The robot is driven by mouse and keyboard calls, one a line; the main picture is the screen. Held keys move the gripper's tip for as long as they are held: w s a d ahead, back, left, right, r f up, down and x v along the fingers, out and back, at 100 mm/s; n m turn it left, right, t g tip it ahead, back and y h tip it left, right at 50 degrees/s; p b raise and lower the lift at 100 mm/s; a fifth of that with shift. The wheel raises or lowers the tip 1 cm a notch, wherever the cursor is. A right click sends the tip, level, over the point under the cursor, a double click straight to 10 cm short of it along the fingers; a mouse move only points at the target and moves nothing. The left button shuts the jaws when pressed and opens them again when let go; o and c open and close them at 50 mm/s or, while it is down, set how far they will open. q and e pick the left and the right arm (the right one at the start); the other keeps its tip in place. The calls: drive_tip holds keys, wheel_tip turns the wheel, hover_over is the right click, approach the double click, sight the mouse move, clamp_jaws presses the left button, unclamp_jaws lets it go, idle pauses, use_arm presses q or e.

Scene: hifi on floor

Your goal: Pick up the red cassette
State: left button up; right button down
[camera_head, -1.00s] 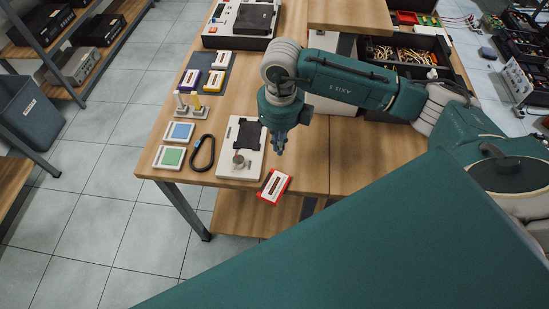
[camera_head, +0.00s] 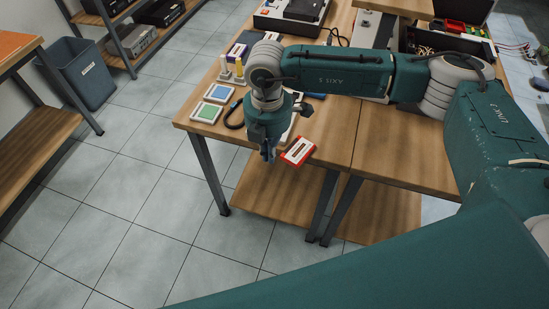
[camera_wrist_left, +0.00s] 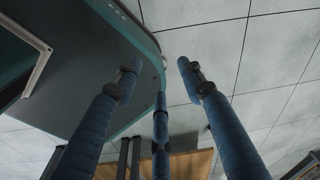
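The red cassette (camera_head: 298,151) with a white label lies at the front edge of the wooden table (camera_head: 333,136), in the head view. My right gripper (camera_head: 268,153) is just left of it in the picture, pointing down near the table's front edge, with a small gap in the picture. Its fingers are small and seen from above, so whether they are open is unclear. In the left wrist view my left gripper (camera_wrist_left: 160,86) has its blue fingers spread with nothing between them. My left gripper does not show in the head view.
A green-labelled tile (camera_head: 207,113) and a blue-labelled tile (camera_head: 219,93) lie left of the right gripper. A black loop (camera_head: 233,118) lies beside them. My right arm hides part of the tabletop. A grey bin (camera_head: 78,72) stands on the floor at left. The floor in front is clear.

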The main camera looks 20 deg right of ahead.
sight(286, 159)
drive_tip(key=d+f+p, duration=0.1)
drive_tip(key=f, duration=0.1)
drive_tip(key=w+d+f+p, duration=0.1)
drive_tip(key=d+f, duration=0.1)
drive_tip(key=f, duration=0.1)
drive_tip(key=w+d+f+p, duration=0.1)
drive_tip(key=d+f, duration=0.1)
drive_tip(key=f, duration=0.1)
drive_tip(key=shift+f, duration=0.25)
drive_tip(key=shift+w+d+r, duration=0.1)
drive_tip(key=shift+w+d, duration=0.05)
drive_tip(key=shift+d, duration=0.15)
use_arm(q)
drive_tip(key=r, duration=0.3)
drive_tip(key=shift+s+d+r, duration=0.1)
drive_tip(key=shift+s+r, duration=0.1)
drive_tip(key=shift+r, duration=0.05)
